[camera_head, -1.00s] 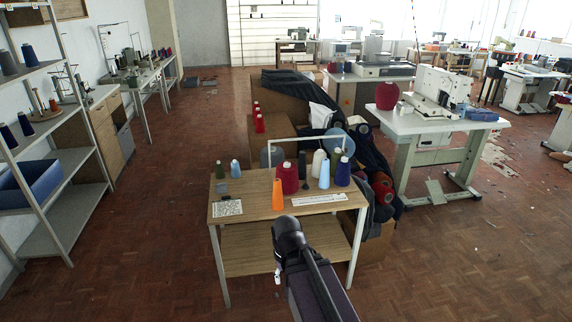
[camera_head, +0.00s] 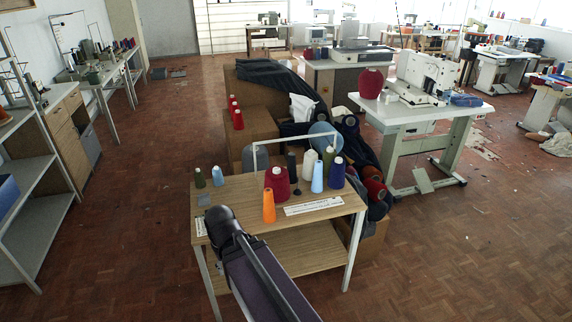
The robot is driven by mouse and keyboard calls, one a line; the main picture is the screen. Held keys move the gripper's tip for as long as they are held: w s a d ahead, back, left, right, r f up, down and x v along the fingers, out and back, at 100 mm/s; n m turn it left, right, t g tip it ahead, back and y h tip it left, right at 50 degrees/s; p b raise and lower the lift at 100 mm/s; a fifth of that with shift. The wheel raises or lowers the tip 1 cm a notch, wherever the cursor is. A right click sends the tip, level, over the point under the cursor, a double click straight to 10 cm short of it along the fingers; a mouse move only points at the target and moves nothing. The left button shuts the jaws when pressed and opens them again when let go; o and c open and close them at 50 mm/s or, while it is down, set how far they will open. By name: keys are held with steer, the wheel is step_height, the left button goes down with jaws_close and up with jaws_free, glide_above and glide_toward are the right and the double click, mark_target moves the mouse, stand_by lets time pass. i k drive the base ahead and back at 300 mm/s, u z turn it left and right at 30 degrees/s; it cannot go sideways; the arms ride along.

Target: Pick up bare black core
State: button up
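A narrow black core-like piece (camera_head: 292,165) stands upright on the small wooden table (camera_head: 250,190), behind and between a dark red cone (camera_head: 277,183) and a light blue cone (camera_head: 317,177). A small dark foot or disc (camera_head: 297,191) shows below it; I cannot tell whether they are one piece. My dark arm reaches from the bottom of the picture to the table's front left. My gripper's fingers do not show, so its opening is hidden.
An orange cone (camera_head: 269,206) stands in front of the red one. White (camera_head: 311,158), olive (camera_head: 328,160) and navy (camera_head: 337,173) cones crowd the right. A white strip (camera_head: 314,206) lies in front. Green (camera_head: 200,178) and blue (camera_head: 218,176) spools stand back left. A pale rack bar (camera_head: 280,137) rises behind.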

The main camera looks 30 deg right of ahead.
mark_target(291, 167)
steer(key=z, duration=0.15)
steer(key=i, duration=0.75)
steer(key=z, duration=0.7)
steer(key=i, duration=0.5)
steer(key=z, duration=0.25)
